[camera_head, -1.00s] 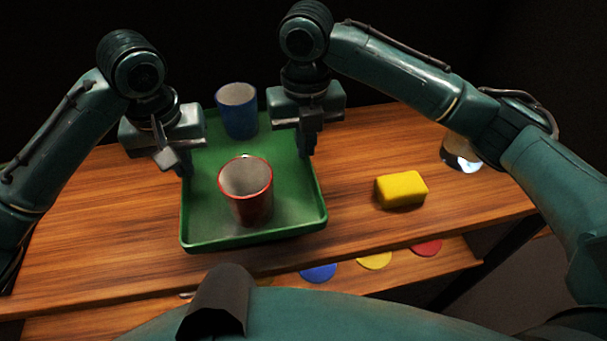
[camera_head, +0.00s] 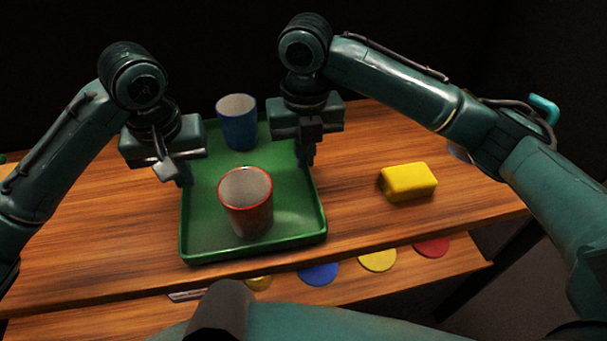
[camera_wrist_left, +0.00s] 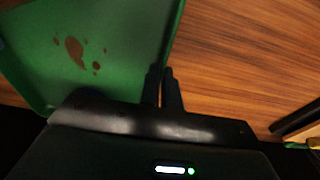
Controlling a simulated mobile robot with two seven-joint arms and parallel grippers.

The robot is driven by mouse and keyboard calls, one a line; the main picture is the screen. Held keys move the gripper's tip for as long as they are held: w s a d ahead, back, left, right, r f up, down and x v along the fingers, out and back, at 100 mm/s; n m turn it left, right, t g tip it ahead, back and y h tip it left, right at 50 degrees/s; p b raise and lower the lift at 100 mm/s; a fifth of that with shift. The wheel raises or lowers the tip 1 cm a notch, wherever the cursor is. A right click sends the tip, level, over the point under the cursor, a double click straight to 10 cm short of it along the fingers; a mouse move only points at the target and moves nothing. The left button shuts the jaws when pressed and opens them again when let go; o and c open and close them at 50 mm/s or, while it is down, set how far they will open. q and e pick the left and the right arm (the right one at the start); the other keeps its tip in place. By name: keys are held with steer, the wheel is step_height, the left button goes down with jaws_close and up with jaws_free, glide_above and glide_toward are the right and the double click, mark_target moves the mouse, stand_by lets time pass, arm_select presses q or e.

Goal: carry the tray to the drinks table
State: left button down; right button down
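The green tray (camera_head: 215,245) lies over the wooden table top, close to its front edge; I cannot tell whether it touches the wood. A red cup (camera_head: 247,213) stands upright near its front, and a blue cup (camera_head: 238,130) stands upright near its back. My left gripper (camera_head: 182,178) is at the tray's left rim. In the left wrist view its fingers (camera_wrist_left: 163,90) are close together with the rim between them. My right gripper (camera_head: 308,158) is at the tray's right rim, its fingers closed there. The drinks table cannot be made out.
A yellow block (camera_head: 408,181) lies on the table top right of the tray. Blue (camera_head: 318,273), yellow (camera_head: 378,260) and red (camera_head: 432,247) discs lie on a lower shelf in front. Brown spots (camera_wrist_left: 75,50) mark the tray's floor. A teal object (camera_head: 545,108) shows behind my right arm.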

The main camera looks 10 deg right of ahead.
arm_select(q)
steer(key=c, duration=2)
jaws_free()
steer(key=shift+a+f, duration=0.1)
steer(key=shift+a, duration=0.1)
arm_select(e)
steer(key=c, duration=2)
jaws_free()
steer(key=shift+d, duration=0.15)
arm_select(q)
steer(key=o, duration=0.4)
steer(key=shift+d, duration=0.1)
arm_select(e)
steer(key=o, duration=0.4)
arm_select(q)
steer(key=r, duration=0.4)
steer(key=s+r, duration=0.1)
steer(key=r, duration=0.7)
steer(key=shift+s, duration=0.2)
arm_select(e)
step_height(320, 180, up, 12)
